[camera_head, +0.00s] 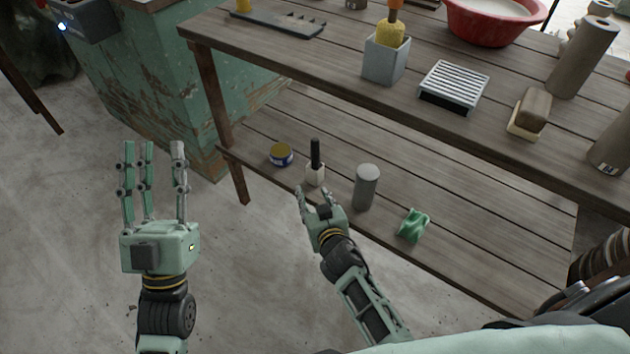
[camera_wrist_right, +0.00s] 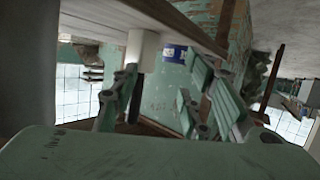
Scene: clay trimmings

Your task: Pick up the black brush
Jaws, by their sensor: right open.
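The black brush (camera_head: 315,153) stands upright on the lower shelf of the wooden bench, its dark handle rising from a small white base or holder (camera_head: 315,176). What seems to be that white part shows in the right wrist view (camera_wrist_right: 143,50), near the fingers. My right gripper (camera_head: 314,191) is open, just in front of the white part in the head view; I cannot tell whether it touches. Its spread fingers also show in the right wrist view (camera_wrist_right: 165,95). My left gripper (camera_head: 154,150) is open and empty over the floor at the left.
A green cabinet (camera_head: 170,90) stands at the left.

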